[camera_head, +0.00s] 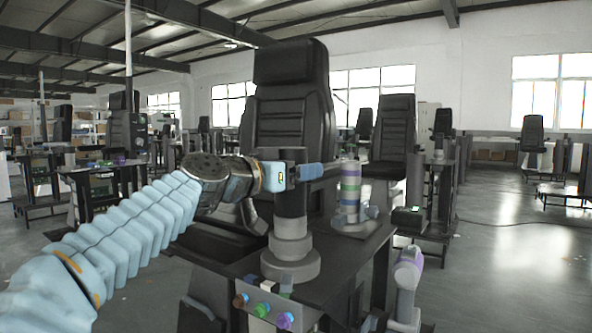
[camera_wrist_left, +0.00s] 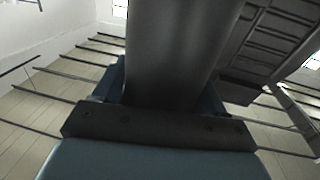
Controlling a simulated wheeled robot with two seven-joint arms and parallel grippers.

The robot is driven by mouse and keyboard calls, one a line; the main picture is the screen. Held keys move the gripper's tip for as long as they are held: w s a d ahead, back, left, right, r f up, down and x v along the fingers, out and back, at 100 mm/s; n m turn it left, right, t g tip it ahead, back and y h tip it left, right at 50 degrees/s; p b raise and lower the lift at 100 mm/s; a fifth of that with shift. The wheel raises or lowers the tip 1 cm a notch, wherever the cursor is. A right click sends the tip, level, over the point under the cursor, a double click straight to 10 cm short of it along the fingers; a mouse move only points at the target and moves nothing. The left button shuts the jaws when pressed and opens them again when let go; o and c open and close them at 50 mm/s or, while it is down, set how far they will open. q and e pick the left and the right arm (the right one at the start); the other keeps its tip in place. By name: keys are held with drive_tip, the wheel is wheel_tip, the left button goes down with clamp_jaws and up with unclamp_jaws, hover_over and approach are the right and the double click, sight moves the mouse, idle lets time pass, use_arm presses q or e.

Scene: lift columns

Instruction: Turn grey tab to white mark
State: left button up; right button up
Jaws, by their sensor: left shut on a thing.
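A black upright column (camera_head: 291,207) stands on a stepped grey round base (camera_head: 290,262) on the dark workbench. My left gripper (camera_head: 311,172) comes in from the left near the top of the column. Its blue fingers are shut on the column, one on each side. In the left wrist view the dark column (camera_wrist_left: 170,55) fills the space between the fingers. Small dark and pale blocks (camera_head: 268,284) sit at the front foot of the base; I cannot tell which is the grey tab or the white mark. My right gripper is not in view.
A banded green and purple column (camera_head: 350,190) stands to the right on the bench. Coloured knobs (camera_head: 262,310) line the front panel. A purple-capped grey post (camera_head: 408,275) is at the right. A large black seat (camera_head: 290,95) rises behind. Open floor lies at the right.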

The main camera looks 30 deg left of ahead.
use_arm(q)
drive_tip(key=shift+s+d+m+g+h+b, duration=0.1)
drive_tip(key=shift+d+m+g+h+b, duration=0.1)
drive_tip(key=shift+m+g+h+b, duration=1.1)
drive_tip(key=shift+s+d+m+g+h+b, duration=0.15)
drive_tip(key=shift+m+g+h, duration=0.55)
drive_tip(key=shift+m+h, duration=1.35)
drive_tip(key=shift+n+h, duration=0.35)
drive_tip(key=shift+h, duration=0.4)
drive_tip(key=o, duration=1.4)
drive_tip(key=b+v, duration=0.1)
drive_tip(key=v, duration=1.2)
drive_tip(key=shift+s+a+r, duration=0.15)
drive_tip(key=shift+s+a, duration=0.05)
drive_tip(key=shift+a, duration=0.15)
